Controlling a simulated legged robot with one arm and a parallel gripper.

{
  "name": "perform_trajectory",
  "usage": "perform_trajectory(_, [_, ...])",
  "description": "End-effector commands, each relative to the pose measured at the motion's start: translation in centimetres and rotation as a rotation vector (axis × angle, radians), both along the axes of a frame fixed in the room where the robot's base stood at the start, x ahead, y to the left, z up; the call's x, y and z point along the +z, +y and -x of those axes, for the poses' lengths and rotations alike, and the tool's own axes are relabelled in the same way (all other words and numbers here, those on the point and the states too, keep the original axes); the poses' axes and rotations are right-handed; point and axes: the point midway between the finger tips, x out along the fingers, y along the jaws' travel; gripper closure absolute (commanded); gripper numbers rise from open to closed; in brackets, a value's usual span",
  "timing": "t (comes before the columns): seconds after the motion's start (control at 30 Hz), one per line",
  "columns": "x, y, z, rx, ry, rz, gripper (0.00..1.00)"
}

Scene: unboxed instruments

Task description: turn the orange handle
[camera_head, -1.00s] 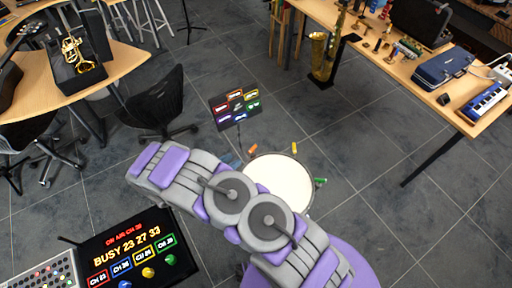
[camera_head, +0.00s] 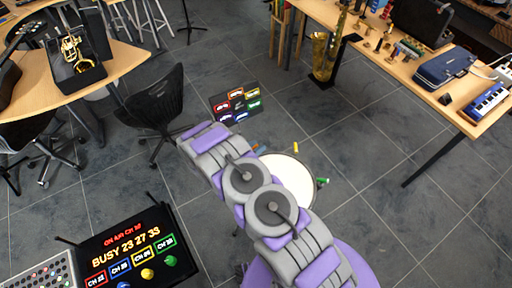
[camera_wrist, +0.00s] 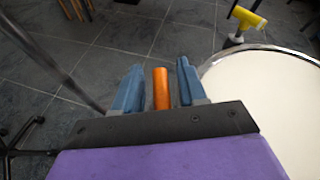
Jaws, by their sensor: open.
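The orange handle (camera_wrist: 161,88) stands between the two blue fingers of my gripper (camera_wrist: 157,88) in the wrist view. The fingers are open, with a narrow gap on each side of the handle. The handle's lower end is hidden behind my gripper's dark front edge. The handle belongs at the rim of a round white drum-like top (camera_head: 288,178), which also fills the right of the wrist view (camera_wrist: 275,105). In the head view my arm hides most of the gripper and the handle.
A yellow handle (camera_wrist: 247,17) and a green handle (camera_head: 322,181) sit around the same rim. A sign panel with coloured labels (camera_head: 236,104) stands behind. A control console (camera_head: 130,250) is at lower left. A black chair (camera_head: 150,110) stands at left.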

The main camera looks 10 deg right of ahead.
Motion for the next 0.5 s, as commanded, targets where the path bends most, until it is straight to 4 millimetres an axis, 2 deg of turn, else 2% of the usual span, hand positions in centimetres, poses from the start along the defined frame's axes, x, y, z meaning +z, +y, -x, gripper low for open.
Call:
perform_trajectory(0.27, [-0.03, -0.21, -0.05, 0.000, 0.001, -0.001, 0.59])
perform_trajectory(0.5, [-0.04, -0.23, -0.04, 0.000, 0.001, -0.002, 0.82])
